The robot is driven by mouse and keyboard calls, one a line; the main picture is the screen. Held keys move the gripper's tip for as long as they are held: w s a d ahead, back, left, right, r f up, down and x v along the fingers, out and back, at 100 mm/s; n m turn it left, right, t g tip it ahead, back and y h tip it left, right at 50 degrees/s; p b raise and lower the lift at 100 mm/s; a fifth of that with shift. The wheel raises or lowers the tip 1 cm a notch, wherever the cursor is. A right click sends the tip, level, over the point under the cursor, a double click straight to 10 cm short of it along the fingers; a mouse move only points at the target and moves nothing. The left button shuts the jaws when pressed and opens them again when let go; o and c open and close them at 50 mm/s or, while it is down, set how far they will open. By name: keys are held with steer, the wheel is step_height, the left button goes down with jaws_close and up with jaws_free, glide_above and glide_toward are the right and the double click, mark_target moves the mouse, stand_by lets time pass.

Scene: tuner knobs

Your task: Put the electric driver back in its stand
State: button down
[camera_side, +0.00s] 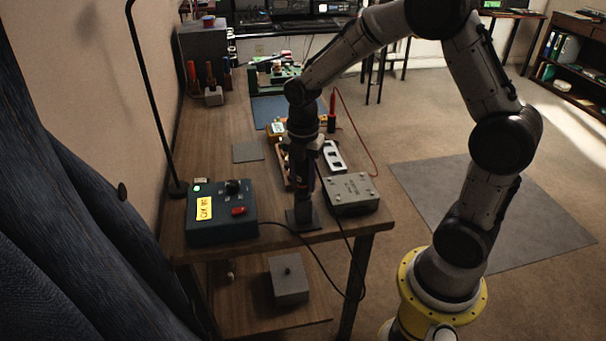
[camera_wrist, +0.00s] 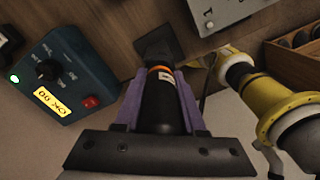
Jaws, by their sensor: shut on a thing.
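My gripper (camera_side: 302,168) is above the near right part of the workbench, pointing down. In the wrist view its two purple fingers (camera_wrist: 161,90) are shut on the black electric driver (camera_wrist: 160,110), one on each side. The driver has an orange ring near its far end. The driver's stand (camera_side: 301,219) is a dark piece with a flat base near the bench's front edge, directly below my gripper. It also shows in the wrist view (camera_wrist: 157,42), just past the driver's end. The driver looks upright and in line with the stand; I cannot tell whether its end is inside.
A teal tuner box (camera_side: 222,215) with a knob, yellow display and red button stands left of the stand. A grey metal box (camera_side: 351,193) stands close on the right. A cable hangs over the front edge. A lamp pole (camera_side: 150,95) rises at the left.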

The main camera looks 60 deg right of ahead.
steer(key=shift+f, duration=0.1)
steer(key=shift+c, duration=2.1)
jaws_free()
